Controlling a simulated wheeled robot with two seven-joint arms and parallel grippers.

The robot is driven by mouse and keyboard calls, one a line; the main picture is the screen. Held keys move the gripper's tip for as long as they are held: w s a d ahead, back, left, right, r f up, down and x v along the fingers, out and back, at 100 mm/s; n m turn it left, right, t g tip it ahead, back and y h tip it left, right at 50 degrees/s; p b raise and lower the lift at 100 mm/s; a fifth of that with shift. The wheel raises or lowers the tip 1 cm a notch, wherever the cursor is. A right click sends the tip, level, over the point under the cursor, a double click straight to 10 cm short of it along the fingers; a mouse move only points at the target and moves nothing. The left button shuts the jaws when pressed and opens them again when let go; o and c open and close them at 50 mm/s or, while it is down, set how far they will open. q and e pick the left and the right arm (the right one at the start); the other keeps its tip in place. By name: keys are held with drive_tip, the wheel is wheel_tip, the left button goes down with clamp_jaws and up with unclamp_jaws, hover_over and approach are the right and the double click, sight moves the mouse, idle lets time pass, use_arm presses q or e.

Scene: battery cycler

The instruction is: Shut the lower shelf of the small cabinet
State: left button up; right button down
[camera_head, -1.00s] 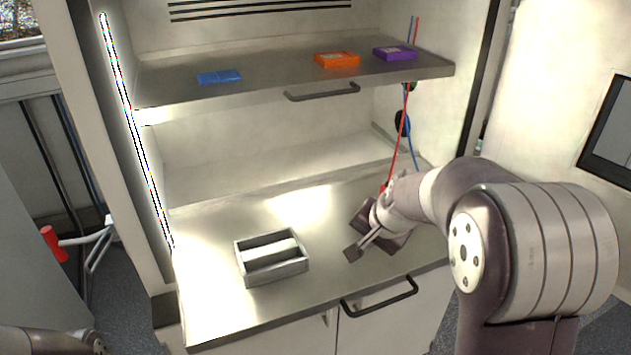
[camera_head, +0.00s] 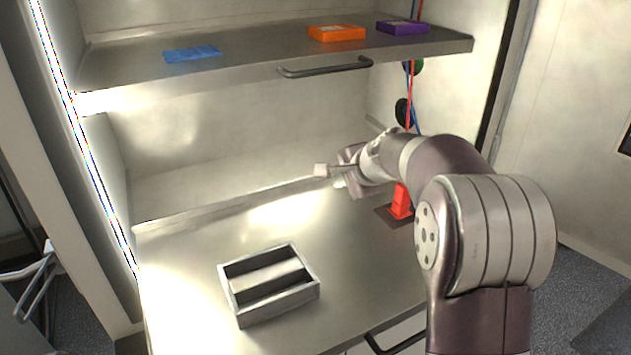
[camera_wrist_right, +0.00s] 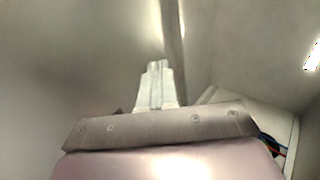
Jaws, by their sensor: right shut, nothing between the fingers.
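The small cabinet is open-fronted and lit from its left side. Its lower shelf (camera_head: 185,290) is a metal surface that reaches out toward me, with a dark bar handle (camera_head: 397,340) at the bottom of the picture, partly cut off and partly behind my arm. The upper shelf (camera_head: 255,62) also has a bar handle (camera_head: 325,68). My right gripper (camera_head: 322,170) is shut and empty, above the back part of the lower shelf and pointing left. Its closed fingers show in the right wrist view (camera_wrist_right: 156,82). My left gripper is out of view.
A grey open tray (camera_head: 228,298) with a bar inside sits on the lower shelf. A red object (camera_head: 400,203) stands near my right wrist, with cables behind it. Blue (camera_head: 192,54), orange (camera_head: 337,33) and purple (camera_head: 402,27) boxes lie on the upper shelf.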

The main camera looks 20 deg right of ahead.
sight(313, 181)
drive_tip(key=x, duration=0.7)
drive_tip(key=shift+s, duration=0.1)
drive_tip(key=w, duration=0.1)
drive_tip(key=w+p, duration=0.2)
drive_tip(key=w, duration=0.1)
drive_tip(key=shift+a+f, duration=0.2)
drive_tip(key=shift+f, duration=0.05)
drive_tip(key=shift+w+f+p, duration=0.15)
drive_tip(key=shift+w+p, duration=0.2)
drive_tip(key=shift+w, duration=0.1)
